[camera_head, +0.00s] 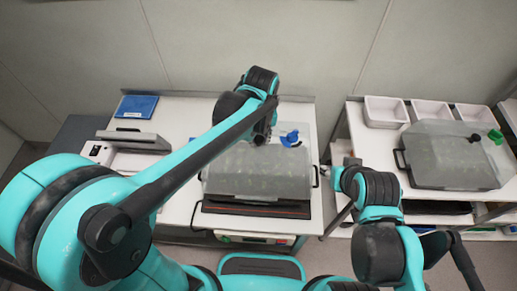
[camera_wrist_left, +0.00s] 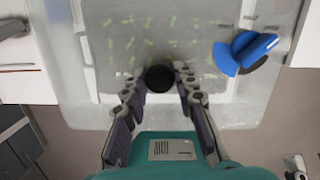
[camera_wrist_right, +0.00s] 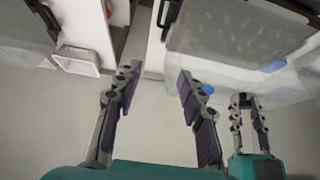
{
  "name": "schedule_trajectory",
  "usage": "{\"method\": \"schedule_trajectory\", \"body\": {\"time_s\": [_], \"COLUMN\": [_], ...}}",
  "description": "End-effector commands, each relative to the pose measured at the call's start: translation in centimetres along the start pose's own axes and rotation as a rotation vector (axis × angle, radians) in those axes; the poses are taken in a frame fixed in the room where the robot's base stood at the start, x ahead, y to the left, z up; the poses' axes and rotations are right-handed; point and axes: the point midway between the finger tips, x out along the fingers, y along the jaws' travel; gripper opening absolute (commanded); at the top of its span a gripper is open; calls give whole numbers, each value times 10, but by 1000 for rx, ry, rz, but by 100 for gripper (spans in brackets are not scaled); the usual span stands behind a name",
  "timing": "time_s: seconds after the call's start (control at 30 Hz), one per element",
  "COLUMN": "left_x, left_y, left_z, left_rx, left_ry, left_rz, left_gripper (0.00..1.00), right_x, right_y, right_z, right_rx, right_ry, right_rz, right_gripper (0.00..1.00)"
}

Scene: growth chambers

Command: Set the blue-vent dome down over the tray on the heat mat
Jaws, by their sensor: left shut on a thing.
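The clear blue-vent dome (camera_head: 250,172) is over the heat mat (camera_head: 255,209) on the middle table, with its blue vent (camera_head: 290,138) at the back right. My left gripper (camera_wrist_left: 160,85) is shut on the dome's black knob (camera_wrist_left: 159,73). Green seedlings of the tray show blurred through the dome (camera_wrist_left: 105,80) in the left wrist view. The tray's rim is mostly hidden, and I cannot tell whether the dome rests on it. My right gripper (camera_wrist_right: 157,75) is open and empty, to the right of the dome.
A second dome (camera_head: 445,155) with a green vent (camera_head: 496,137) is on the right table, with white bins (camera_head: 386,111) behind it. A white device (camera_head: 125,148) and a blue box (camera_head: 137,106) are on the left. A gap separates the tables.

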Motion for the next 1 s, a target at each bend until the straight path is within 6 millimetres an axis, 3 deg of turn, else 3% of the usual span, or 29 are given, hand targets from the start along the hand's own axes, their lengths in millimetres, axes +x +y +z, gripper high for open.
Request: {"method": "schedule_trajectory", "body": {"time_s": [0.4,0.67,1.0], "left_x": [43,40,51], "left_y": [2,2,2], "left_z": [-4,-4,-5], "left_rx": [0,0,0], "left_ry": [0,0,0], "left_rz": [0,0,0], "left_gripper": [0,0,0], "right_x": [29,27,33], "right_y": [0,0,0], "right_z": [21,19,24], "right_rx": [0,0,0], "right_ry": [0,0,0], "right_rz": [0,0,0], "right_gripper": [40,40,40]}}
